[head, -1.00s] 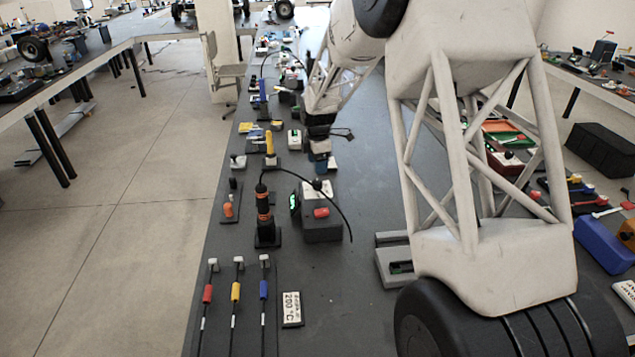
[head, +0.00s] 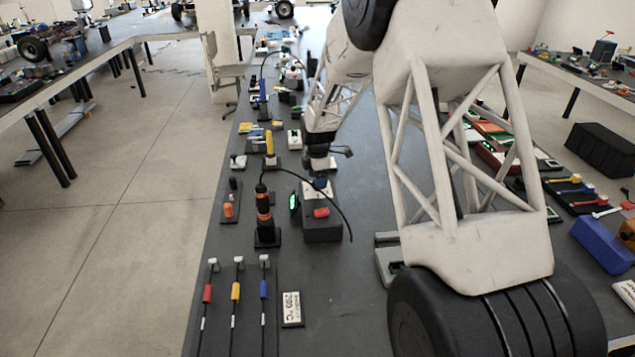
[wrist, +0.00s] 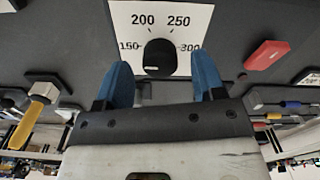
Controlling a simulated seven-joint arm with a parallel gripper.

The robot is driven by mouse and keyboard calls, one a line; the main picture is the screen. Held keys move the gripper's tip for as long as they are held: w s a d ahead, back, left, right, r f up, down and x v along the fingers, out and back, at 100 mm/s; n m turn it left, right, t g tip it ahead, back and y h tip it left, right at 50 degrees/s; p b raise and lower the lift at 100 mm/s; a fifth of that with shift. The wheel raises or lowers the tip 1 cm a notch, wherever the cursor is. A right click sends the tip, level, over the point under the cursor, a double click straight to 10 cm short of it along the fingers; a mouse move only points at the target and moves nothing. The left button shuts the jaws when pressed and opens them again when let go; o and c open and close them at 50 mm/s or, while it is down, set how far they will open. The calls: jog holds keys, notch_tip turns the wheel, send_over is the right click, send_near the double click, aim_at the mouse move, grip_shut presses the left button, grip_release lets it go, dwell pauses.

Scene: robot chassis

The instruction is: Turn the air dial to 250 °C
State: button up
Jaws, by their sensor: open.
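The dial is a black round knob (wrist: 159,56) on a white plate marked 150, 200, 250 and 300 in the wrist view. I cannot tell which number it points to. Its dark box (head: 322,230) stands on the bench in the head view, with the white plate on top partly hidden by my gripper. My gripper (wrist: 160,65) has two blue fingers, open, one on each side of the knob and apart from it in the picture. In the head view my gripper (head: 321,182) is over the plate, pointing down.
A yellow-handled tool (head: 269,145) stands behind.

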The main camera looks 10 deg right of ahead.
jog(key=shift+f, duration=0.9)
jog(key=shift+c, duration=0.4)
jog(key=c, duration=0.8)
jog(key=shift+c, duration=0.2)
